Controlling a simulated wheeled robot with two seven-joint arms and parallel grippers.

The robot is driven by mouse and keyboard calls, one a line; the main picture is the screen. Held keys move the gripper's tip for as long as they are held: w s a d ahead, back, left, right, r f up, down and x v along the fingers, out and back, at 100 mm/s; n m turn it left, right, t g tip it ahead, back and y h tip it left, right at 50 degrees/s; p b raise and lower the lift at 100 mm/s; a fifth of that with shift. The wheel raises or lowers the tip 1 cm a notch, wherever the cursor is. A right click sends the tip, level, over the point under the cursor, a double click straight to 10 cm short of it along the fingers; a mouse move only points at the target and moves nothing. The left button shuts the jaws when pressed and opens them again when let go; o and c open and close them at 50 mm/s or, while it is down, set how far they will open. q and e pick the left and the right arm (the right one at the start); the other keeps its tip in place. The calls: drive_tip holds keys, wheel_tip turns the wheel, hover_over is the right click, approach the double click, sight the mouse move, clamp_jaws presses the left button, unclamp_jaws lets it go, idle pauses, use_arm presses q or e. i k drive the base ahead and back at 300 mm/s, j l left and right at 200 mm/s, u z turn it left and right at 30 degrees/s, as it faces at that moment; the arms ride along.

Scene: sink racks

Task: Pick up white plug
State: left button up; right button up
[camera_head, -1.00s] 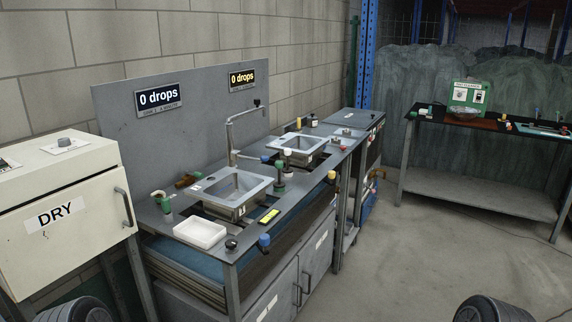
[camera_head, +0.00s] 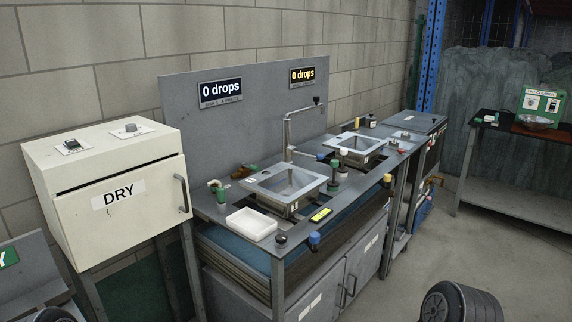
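A white rectangular tray (camera_head: 251,224) sits on the counter in front of the near sink (camera_head: 287,187). Neither of my grippers shows in the head view. Dark ribbed rounded parts at the bottom edge seem to be my own arms.
A cream box marked DRY (camera_head: 118,195) stands left of the sink counter. A dark table with a green box (camera_head: 541,105) stands at far right. Floor between is clear.

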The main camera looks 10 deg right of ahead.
sight(344, 151)
drive_tip(key=i+l+u, duration=0.15)
drive_tip(key=l+u, duration=0.2)
drive_tip(key=u, duration=0.15)
drive_tip(key=i+l+u, duration=0.1)
drive_tip(key=l+u, duration=0.65)
drive_tip(key=u, duration=0.2)
drive_tip(key=l+u, duration=0.1)
drive_tip(key=l, duration=0.35)
drive_tip(key=k+l, duration=0.1)
drive_tip(key=l, duration=0.35)
drive_tip(key=l+u, duration=0.15)
drive_tip(key=l, duration=0.3)
drive_tip(key=k+l+u, duration=0.1)
drive_tip(key=l, duration=0.35)
drive_tip(key=k+l, duration=0.1)
drive_tip(key=l, duration=0.3)
drive_tip(key=k+l+u, duration=0.15)
drive_tip(key=l, duration=0.3)
drive_tip(key=k+l, duration=0.1)
drive_tip(key=l, duration=0.3)
drive_tip(key=k+l+u, duration=0.15)
drive_tip(key=l, duration=0.3)
drive_tip(key=k+l, duration=0.1)
drive_tip(key=l, duration=0.3)
drive_tip(key=k+l, duration=0.1)
drive_tip(key=l, duration=0.25)
